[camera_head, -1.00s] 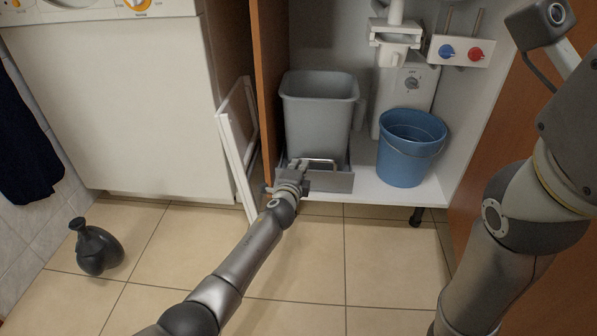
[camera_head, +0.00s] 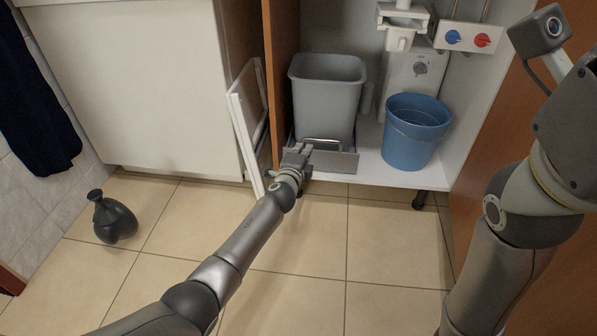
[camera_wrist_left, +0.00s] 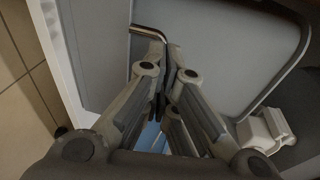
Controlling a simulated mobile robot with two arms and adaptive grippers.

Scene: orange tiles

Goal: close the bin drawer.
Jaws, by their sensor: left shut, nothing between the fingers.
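The bin drawer is a grey bin (camera_head: 326,98) on a low pull-out frame with a grey front panel (camera_head: 340,163) and a metal bar handle (camera_head: 322,141). The panel stands close to the front edge of the open cabinet's floor. My left gripper (camera_head: 299,152) is shut and empty at the left part of the panel, beside the handle. In the left wrist view my closed fingers (camera_wrist_left: 165,82) are just by the metal bar (camera_wrist_left: 148,32), with a grey surface behind; whether they touch is unclear. They partly cover the panel. My right arm is at the right, its gripper out of frame.
A blue bucket (camera_head: 414,132) stands right of the bin on the cabinet floor (camera_head: 375,172). A white framed panel (camera_head: 249,120) leans left of the cabinet's brown side. A dark jug-like object (camera_head: 113,218) stands on the tiles. The tiled floor in front is clear.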

